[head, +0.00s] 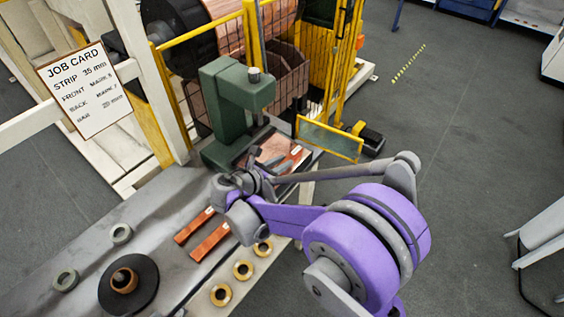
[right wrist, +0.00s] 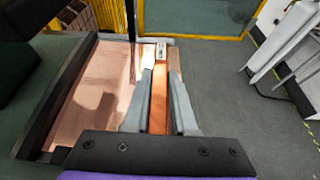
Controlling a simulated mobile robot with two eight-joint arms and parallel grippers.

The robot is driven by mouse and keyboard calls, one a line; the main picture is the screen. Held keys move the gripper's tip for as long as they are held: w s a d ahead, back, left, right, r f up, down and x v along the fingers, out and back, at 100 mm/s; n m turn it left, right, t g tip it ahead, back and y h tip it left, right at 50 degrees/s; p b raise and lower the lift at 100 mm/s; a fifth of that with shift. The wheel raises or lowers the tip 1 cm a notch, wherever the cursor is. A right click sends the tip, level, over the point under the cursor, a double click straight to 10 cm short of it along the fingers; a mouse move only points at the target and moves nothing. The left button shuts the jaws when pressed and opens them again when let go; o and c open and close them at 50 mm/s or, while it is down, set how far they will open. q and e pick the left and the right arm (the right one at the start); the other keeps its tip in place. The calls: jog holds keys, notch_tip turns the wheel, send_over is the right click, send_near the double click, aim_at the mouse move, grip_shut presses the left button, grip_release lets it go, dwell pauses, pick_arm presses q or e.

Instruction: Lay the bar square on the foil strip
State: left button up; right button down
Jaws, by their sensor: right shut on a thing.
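The copper bar (right wrist: 158,100), with a pale label at its far end, sits lengthwise between the fingers of my right gripper (right wrist: 160,88). In the head view the right gripper (head: 268,163) reaches over the foil, and the bar (head: 285,165) shows beside its fingers. The foil strip (right wrist: 105,85) is a flat, shiny copper sheet in a dark-edged bed, mostly left of the bar, with a narrow part showing on its right. The bar looks roughly parallel to the foil's right side. I cannot tell whether it touches the foil. My left gripper is out of view.
A green press (head: 222,100) stands over the foil bed, beside a yellow guard (head: 330,138). Two more copper bars (head: 194,226) (head: 209,242), brass rings (head: 242,270), grey rings (head: 121,233) and a black disc (head: 145,290) lie on the bench. A job card (head: 85,90) hangs left.

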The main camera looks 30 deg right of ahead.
jog(key=shift+f, duration=0.1)
jog(key=c, duration=0.7)
grip_release()
jog(key=shift+c, duration=0.2)
jog(key=shift+a+r, duration=0.15)
jog(key=shift+r, duration=0.1)
jog(key=v, duration=1.1)
jog(key=s+d+f+m+g+y, duration=0.1)
jog(key=s+d+f+m+y, duration=0.15)
jog(key=s+m, duration=0.25)
jog(key=s+d+f+m+g+y, duration=0.1)
jog(key=s+f+m+y, duration=0.2)
jog(key=s+m+y, duration=0.15)
jog(key=s+a+f+m+t+y, duration=0.2)
jog(key=s+a+m+y, duration=0.2)
jog(key=s+m, duration=0.4)
jog(key=m+y, duration=0.1)
jog(key=m, duration=0.4)
jog(key=shift+s+f, duration=0.25)
jog(key=shift+s, duration=0.05)
